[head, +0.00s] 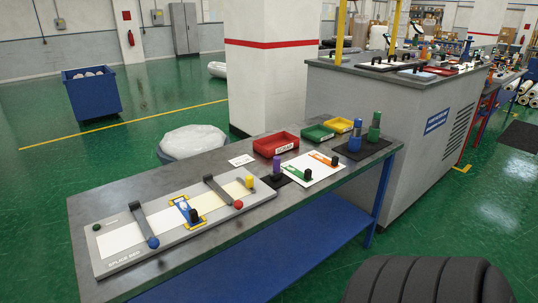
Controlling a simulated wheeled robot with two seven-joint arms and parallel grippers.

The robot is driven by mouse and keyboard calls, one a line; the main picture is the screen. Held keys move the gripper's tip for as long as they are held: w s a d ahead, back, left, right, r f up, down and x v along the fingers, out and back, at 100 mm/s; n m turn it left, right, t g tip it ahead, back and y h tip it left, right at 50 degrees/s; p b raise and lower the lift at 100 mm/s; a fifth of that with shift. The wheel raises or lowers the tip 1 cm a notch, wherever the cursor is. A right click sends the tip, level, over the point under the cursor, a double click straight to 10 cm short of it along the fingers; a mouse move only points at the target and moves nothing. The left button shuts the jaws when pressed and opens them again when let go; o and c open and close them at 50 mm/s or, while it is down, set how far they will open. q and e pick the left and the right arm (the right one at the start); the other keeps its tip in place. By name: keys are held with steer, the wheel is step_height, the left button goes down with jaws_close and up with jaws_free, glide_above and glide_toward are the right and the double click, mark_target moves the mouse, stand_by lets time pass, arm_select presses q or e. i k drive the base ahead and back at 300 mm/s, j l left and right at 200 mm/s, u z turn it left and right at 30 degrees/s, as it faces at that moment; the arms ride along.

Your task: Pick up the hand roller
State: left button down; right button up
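No thing in the head view can be told for certain as the hand roller. A purple-handled upright tool (277,166) stands on a dark pad beside a white sheet on the near bench. A blue-handled tool (356,135) and a green-handled tool (374,127) stand upright on a black mat at the bench's right end. A grey splice bed (130,252) lies on the bench's left part, with two dark clamp bars and a blue-and-white piece (181,207) within yellow corner marks. Neither gripper is in view.
The grey bench top (85,207) has a blue frame. Red (276,144), green (318,132) and yellow (338,125) bins line its back edge. A white sheet (313,171) holds orange and green pieces. A white-lined bin (193,141) and a pillar (272,75) stand behind.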

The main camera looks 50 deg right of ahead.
mark_target(277, 174)
steer(key=z, duration=1.65)
steer(key=l, duration=0.15)
steer(key=i+u, duration=0.05)
